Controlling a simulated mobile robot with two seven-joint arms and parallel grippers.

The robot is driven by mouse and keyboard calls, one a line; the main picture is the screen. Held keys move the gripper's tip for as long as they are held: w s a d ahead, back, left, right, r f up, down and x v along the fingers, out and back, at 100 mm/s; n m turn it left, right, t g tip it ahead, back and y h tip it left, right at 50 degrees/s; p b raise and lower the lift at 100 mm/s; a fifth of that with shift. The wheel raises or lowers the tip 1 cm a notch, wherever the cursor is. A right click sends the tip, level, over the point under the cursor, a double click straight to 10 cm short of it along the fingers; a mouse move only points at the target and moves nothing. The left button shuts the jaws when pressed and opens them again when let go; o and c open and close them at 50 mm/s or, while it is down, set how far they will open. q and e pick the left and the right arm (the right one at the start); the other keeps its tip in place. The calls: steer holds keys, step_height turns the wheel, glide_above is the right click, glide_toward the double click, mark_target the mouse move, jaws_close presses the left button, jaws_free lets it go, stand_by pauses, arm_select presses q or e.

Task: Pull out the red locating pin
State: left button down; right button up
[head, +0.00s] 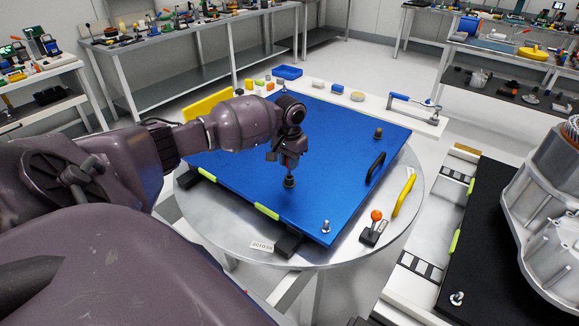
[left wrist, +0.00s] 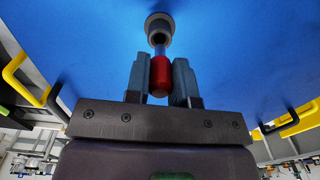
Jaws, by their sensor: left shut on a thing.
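The red locating pin (left wrist: 160,75) shows in the left wrist view, with its grey shank running into a round dark bushing (left wrist: 159,24) on the blue plate. My left gripper (left wrist: 160,82) is shut on the red part of the pin, one finger on each side. In the head view my left gripper (head: 289,163) points down over the middle of the blue plate (head: 330,150), above the bushing (head: 289,182). My right gripper is not in view.
The blue plate lies on a round metal table (head: 410,190). A metal stator housing (head: 550,190) is on the far right. The space around the gripper is clear.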

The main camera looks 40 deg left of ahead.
arm_select(q)
steer(key=shift+r+p, duration=0.3)
steer(key=shift+r, duration=0.35)
steer(key=shift+r+p, duration=0.5)
steer(key=shift+p, duration=0.1)
step_height(320, 180, up, 2)
steer(key=p, duration=0.2)
steer(key=shift+p, duration=0.35)
steer(key=shift+r+p, duration=0.85)
steer(key=shift+r, duration=0.15)
